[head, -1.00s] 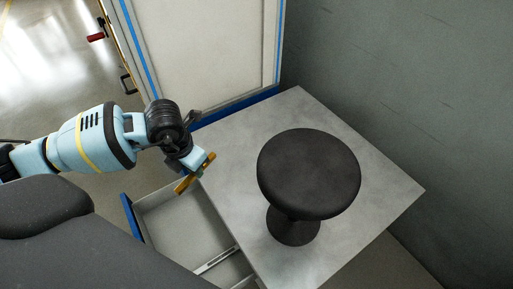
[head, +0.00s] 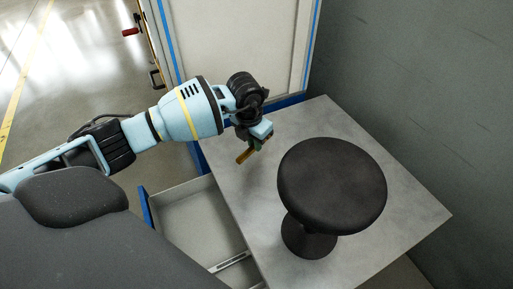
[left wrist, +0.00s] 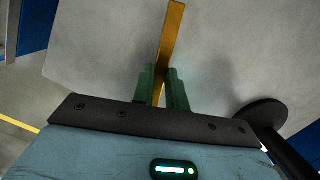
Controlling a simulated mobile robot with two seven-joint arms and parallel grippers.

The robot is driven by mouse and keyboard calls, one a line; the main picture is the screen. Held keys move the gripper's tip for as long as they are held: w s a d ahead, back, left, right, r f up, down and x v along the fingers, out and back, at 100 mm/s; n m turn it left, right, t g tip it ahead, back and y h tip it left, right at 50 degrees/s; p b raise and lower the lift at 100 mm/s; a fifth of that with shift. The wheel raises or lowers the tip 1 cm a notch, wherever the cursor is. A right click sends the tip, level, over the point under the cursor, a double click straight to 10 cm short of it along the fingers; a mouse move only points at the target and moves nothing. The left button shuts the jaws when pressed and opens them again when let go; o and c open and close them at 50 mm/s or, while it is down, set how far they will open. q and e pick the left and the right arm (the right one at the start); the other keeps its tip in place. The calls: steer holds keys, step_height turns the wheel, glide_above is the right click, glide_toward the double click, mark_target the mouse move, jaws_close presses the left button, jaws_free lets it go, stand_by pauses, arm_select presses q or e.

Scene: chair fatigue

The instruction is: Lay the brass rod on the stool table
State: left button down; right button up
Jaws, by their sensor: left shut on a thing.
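The brass rod (head: 245,156) is a short gold bar held in my left gripper (head: 259,143), above the left part of the grey table (head: 400,217). In the left wrist view the rod (left wrist: 171,40) stands out between the green fingers of the left gripper (left wrist: 163,82), which are shut on it. A gap between rod and table top cannot be judged exactly, but the rod seems raised. A black round stool (head: 332,185) stands on the table, to the right of the rod and apart from it. My right gripper is not in view.
An open drawer (head: 196,220) with a blue edge lies left of and below the table edge. A white cabinet panel (head: 240,50) stands behind the table and a grey wall (head: 420,80) at the right. The table's left and back parts are bare.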

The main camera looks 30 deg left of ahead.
arm_select(q)
steer(key=shift+w, duration=0.15)
steer(key=shift+w+d, duration=0.15)
steer(key=shift+w, duration=0.15)
steer(key=shift+f+b, duration=0.4)
steer(key=shift+f, duration=1.35)
steer(key=shift+f, duration=0.1)
steer(key=c, duration=1.9)
jaws_free()
steer(key=shift+f, duration=0.1)
steer(key=o, duration=0.5)
